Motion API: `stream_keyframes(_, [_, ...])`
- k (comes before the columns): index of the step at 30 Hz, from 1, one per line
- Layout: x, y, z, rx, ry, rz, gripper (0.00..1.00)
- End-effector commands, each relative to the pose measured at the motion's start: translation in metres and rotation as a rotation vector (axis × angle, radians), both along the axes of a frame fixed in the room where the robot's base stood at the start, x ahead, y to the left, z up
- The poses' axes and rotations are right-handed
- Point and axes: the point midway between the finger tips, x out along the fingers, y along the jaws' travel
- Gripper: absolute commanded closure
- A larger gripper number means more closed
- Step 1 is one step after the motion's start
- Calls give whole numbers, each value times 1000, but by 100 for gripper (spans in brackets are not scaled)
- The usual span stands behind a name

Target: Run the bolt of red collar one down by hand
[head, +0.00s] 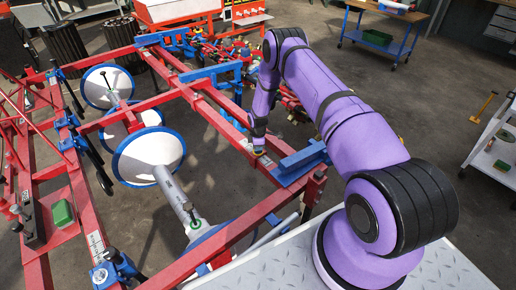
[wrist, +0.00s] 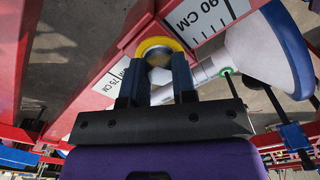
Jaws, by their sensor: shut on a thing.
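My gripper (wrist: 156,76) is shut on the bolt (wrist: 159,52), with one dark finger on each side of it. The bolt has a round grey head with a yellow ring around it, seen nearly end-on. It sits at the red collar (wrist: 140,30) on the red frame; how far in the bolt is cannot be told. The fingers and wrist hide most of the collar there.
The red frame (head: 205,258) carries white discs with blue rims (head: 148,157) on the left. A blue block (head: 303,158) lies on the beam right of my gripper. A white scale marked in CM (wrist: 210,14) runs along the beam.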

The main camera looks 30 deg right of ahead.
Motion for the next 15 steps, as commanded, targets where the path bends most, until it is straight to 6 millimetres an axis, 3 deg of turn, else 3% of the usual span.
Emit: stream_keyframes(15, [0, 0, 0, 0, 0, -402, 98])
